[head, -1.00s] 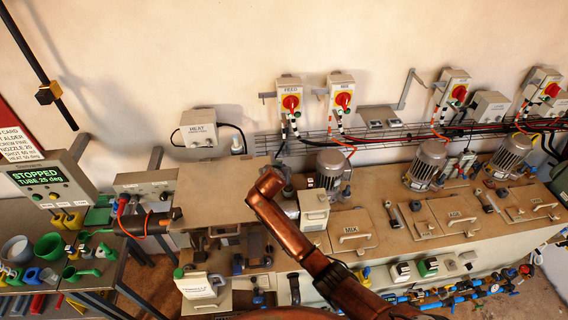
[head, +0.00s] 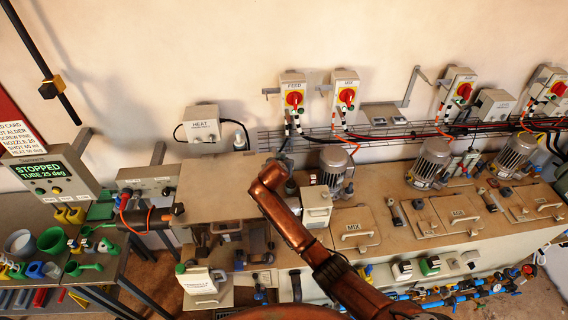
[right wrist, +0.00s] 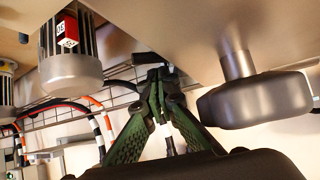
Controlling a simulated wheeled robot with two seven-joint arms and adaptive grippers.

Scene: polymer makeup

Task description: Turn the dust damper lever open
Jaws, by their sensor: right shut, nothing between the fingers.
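I cannot single out the dust damper lever with certainty in either view. My right gripper (right wrist: 160,78) has green fingers drawn together at the tips, with nothing between them. In the right wrist view, which looks upside down, it is near a dark grey rounded part on a short neck (right wrist: 255,98); there is a gap between them. In the head view my copper right arm comes in from the bottom right and ends over the bench beside the feeder housing (head: 316,205). Its gripper is mostly hidden there. My left gripper is not in view.
A motor (head: 334,166) stands close right of my arm's end; a ribbed motor (right wrist: 70,60) also shows in the wrist view. A wire cable tray (head: 300,140) runs along the wall behind. A white jug (head: 202,285) stands at the bench's left front. Lidded hatches (head: 354,228) lie to the right.

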